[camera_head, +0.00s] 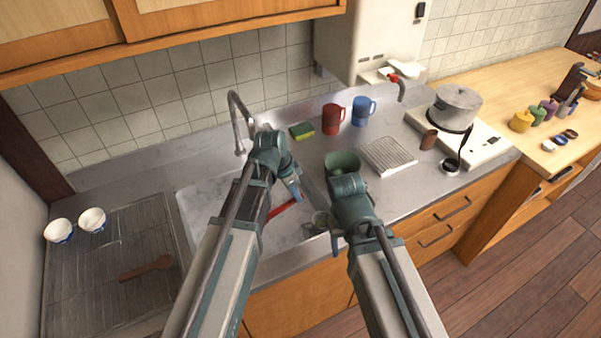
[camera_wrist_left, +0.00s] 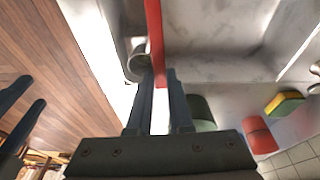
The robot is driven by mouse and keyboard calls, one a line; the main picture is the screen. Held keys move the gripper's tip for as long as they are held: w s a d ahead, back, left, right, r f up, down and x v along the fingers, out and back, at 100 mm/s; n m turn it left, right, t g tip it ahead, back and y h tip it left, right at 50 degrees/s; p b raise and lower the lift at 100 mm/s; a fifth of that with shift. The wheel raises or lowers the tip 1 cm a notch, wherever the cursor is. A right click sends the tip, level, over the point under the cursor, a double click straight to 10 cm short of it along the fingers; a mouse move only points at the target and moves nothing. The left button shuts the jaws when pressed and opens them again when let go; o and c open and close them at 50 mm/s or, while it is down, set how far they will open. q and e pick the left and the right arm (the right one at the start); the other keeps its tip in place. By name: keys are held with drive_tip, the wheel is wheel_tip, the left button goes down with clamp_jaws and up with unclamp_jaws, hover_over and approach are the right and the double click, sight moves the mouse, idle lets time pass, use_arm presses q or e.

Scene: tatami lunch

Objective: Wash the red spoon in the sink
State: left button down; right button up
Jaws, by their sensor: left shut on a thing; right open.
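My left gripper (camera_head: 291,188) is over the sink (camera_head: 212,210), shut on the red spoon (camera_head: 281,210). In the left wrist view the spoon's red handle (camera_wrist_left: 154,35) runs up from between the left fingertips (camera_wrist_left: 158,76). The spoon's far end is partly hidden by my left arm in the head view. The faucet (camera_head: 236,112) stands behind the sink, left of my left gripper. My right gripper (camera_head: 335,240) is open and empty at the sink's front right edge. Its two fingers show apart in the left wrist view (camera_wrist_left: 22,112).
A grey cup-like thing (camera_head: 320,221) is at the sink's right end. A green bowl (camera_head: 342,163), sponge (camera_head: 302,130), red mug (camera_head: 333,118) and blue mug (camera_head: 363,110) stand beyond. A drying rack (camera_head: 75,275) with two bowls and a brown spatula is left.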

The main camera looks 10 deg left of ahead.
use_arm(q)
drive_tip(key=shift+m+t+h, duration=0.3)
drive_tip(key=shift+h, duration=0.1)
drive_tip(key=w, duration=0.1)
drive_tip(key=w+d+r, duration=0.1)
drive_tip(key=w, duration=0.2)
drive_tip(key=shift+w+d+r, duration=0.2)
drive_tip(key=shift+w+r, duration=0.15)
drive_tip(key=shift+r, duration=0.05)
use_arm(e)
drive_tip(key=shift+r, duration=0.55)
use_arm(q)
drive_tip(key=shift+f, duration=0.2)
use_arm(e)
drive_tip(key=shift+f, duration=0.15)
use_arm(q)
wheel_tip(320, 180, down, 19)
drive_tip(key=b, duration=1.9)
use_arm(e)
wheel_tip(320, 180, down, 19)
use_arm(q)
drive_tip(key=shift+s+a, duration=0.15)
drive_tip(key=shift+a, duration=0.05)
drive_tip(key=shift+s+a, duration=0.25)
drive_tip(key=shift+a, duration=0.05)
drive_tip(key=shift+r, duration=0.1)
